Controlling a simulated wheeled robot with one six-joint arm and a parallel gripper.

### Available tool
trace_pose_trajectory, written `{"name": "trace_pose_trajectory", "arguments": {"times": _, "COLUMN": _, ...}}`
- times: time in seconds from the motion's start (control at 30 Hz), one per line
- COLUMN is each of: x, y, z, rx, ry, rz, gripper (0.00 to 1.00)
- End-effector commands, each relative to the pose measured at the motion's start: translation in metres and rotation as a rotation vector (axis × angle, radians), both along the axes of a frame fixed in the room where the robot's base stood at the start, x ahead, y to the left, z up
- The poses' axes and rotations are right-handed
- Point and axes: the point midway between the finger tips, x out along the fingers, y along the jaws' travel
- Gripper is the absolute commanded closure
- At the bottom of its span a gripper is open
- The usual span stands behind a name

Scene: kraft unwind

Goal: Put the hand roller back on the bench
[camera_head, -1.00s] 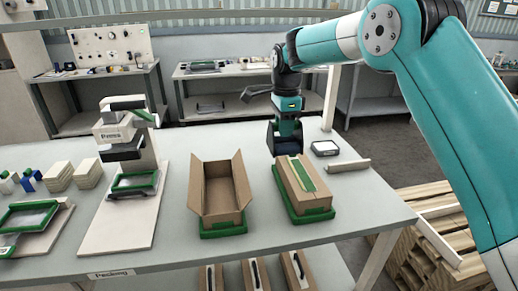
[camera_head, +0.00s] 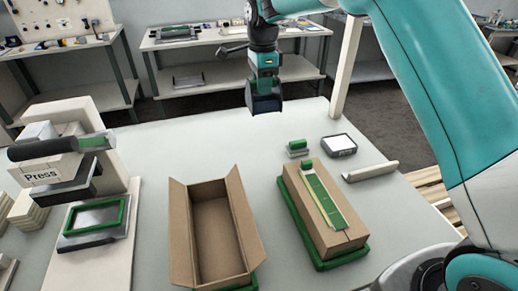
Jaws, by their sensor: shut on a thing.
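My gripper (camera_head: 265,98) hangs over the far part of the bench, beyond the two boxes, with its dark jaws pointing down. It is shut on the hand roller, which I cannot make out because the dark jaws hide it. The grey bench top (camera_head: 300,112) shows clear around and below the gripper. A closed carton (camera_head: 305,225) with a green and pale strip (camera_head: 322,195) along its top sits on a green tray, nearer than the gripper and to its right.
A small green-topped block (camera_head: 298,147) and a white pad with a dark rim (camera_head: 340,145) stand behind the carton. A pale bar (camera_head: 370,172) lies at the right. An open empty box (camera_head: 215,235) is left of the carton. A press (camera_head: 65,165) stands at the left.

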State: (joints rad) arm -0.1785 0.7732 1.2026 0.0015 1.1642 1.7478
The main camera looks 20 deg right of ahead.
Motion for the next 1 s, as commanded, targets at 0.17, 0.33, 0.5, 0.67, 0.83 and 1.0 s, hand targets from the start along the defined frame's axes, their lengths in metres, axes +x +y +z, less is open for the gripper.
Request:
{"name": "trace_pose_trajectory", "arguments": {"times": 0.17, "x": -0.001, "y": 0.001, "z": -0.036, "rx": -0.002, "ry": 0.009, "rz": 0.002, "gripper": 1.00}}
{"name": "trace_pose_trajectory", "arguments": {"times": 0.33, "x": -0.002, "y": 0.001, "z": -0.083, "rx": -0.001, "ry": 0.007, "rz": 0.002, "gripper": 1.00}}
{"name": "trace_pose_trajectory", "arguments": {"times": 0.5, "x": -0.001, "y": 0.000, "z": -0.126, "rx": -0.001, "ry": 0.005, "rz": 0.000, "gripper": 1.00}}
{"name": "trace_pose_trajectory", "arguments": {"times": 0.67, "x": 0.000, "y": 0.000, "z": -0.151, "rx": 0.000, "ry": 0.002, "rz": 0.000, "gripper": 1.00}}
{"name": "trace_pose_trajectory", "arguments": {"times": 0.83, "x": -0.001, "y": 0.000, "z": -0.166, "rx": -0.001, "ry": 0.003, "rz": 0.000, "gripper": 1.00}}
{"name": "trace_pose_trajectory", "arguments": {"times": 1.0, "x": -0.001, "y": 0.000, "z": -0.189, "rx": -0.001, "ry": 0.003, "rz": 0.000, "gripper": 1.00}}
